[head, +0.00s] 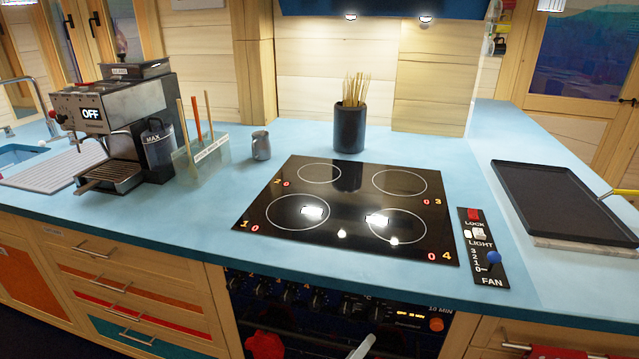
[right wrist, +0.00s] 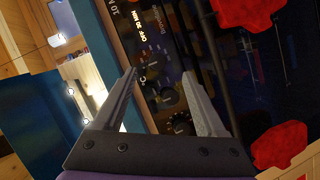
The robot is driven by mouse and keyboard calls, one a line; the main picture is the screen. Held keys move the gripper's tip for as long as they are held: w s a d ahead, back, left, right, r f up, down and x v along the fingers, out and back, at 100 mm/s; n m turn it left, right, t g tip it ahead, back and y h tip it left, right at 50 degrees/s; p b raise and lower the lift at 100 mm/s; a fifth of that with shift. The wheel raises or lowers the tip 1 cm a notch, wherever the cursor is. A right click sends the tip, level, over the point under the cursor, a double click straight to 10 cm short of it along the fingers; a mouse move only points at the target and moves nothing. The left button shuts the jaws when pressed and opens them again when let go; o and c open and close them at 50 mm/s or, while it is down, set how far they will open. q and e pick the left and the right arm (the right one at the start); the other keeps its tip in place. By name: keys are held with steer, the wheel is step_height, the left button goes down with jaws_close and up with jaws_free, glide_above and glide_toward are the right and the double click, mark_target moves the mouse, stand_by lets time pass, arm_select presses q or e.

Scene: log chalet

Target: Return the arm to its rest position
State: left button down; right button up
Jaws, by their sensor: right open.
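My right gripper (right wrist: 160,76) shows in the right wrist view with its two grey fingers spread apart and nothing between them. It faces the dark oven front (right wrist: 215,50) with its knobs and orange lettering. In the head view only a small grey piece of the right gripper (head: 362,347) shows at the bottom edge, in front of the oven. My left gripper is in neither view.
The blue counter (head: 400,280) carries a black cooktop (head: 345,210), a coffee machine (head: 115,120), a dark pot of sticks (head: 350,128) and a black griddle (head: 565,205). Red parts (right wrist: 285,145) stick out from the oven front near my right gripper.

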steer(key=s+d+f+m+g+y, duration=0.35)
steer(key=s+d+g, duration=0.25)
steer(key=s+d, duration=0.4)
steer(key=s+a+f+m+g+y, duration=0.1)
steer(key=s+y, duration=0.2)
steer(key=s, duration=0.2)
steer(key=s+a+f+m+y, duration=0.1)
steer(key=s+m+y, duration=0.15)
steer(key=s, duration=0.35)
arm_select(q)
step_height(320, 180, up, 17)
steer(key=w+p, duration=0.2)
steer(key=p, duration=1.3)
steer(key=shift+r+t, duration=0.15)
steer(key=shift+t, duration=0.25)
arm_select(e)
step_height(320, 180, up, 18)
steer(key=w, duration=0.2)
steer(key=shift+w+d+n, duration=0.15)
steer(key=shift+w+n, duration=0.2)
steer(key=shift+n, duration=0.05)
steer(key=shift+s+f, duration=0.1)
